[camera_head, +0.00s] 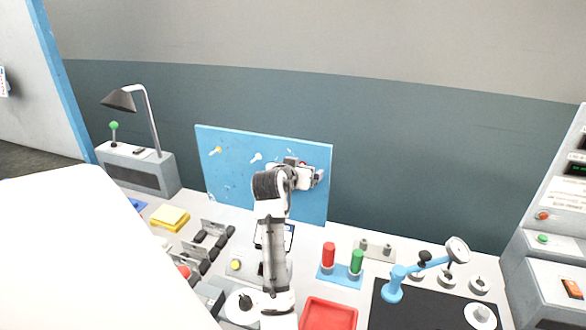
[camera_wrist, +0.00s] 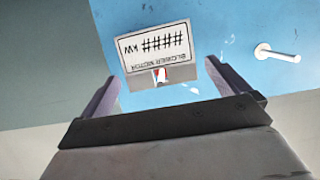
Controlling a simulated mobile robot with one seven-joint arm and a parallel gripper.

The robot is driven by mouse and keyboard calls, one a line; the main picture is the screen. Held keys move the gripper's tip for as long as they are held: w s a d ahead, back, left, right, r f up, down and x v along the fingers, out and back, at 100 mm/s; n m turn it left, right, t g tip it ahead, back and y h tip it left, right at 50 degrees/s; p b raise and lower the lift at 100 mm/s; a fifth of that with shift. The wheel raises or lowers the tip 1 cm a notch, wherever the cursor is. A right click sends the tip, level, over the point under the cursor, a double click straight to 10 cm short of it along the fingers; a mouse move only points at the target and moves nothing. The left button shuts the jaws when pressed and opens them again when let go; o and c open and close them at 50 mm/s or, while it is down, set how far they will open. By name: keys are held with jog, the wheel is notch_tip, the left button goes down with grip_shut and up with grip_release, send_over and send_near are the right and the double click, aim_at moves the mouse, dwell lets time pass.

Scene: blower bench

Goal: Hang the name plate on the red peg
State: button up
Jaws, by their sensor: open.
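The name plate (camera_wrist: 157,48) is a white label with black print on a grey backing, upside down in the wrist view. It appears to lie close against the blue board. In the head view my gripper (camera_head: 305,177) is at the board's right part and hides most of the plate. A bit of red shows above it.
The white peg is right of the plate in the wrist view (camera_wrist: 277,53). A red tray (camera_head: 328,314), red and green cylinders and a blue lamp-like arm stand on the bench.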

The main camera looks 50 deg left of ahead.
jog(key=p+v, duration=0.2)
jog(key=v, duration=1.1)
jog(key=shift+s+p, duration=0.2)
jog(key=shift+p, duration=0.1)
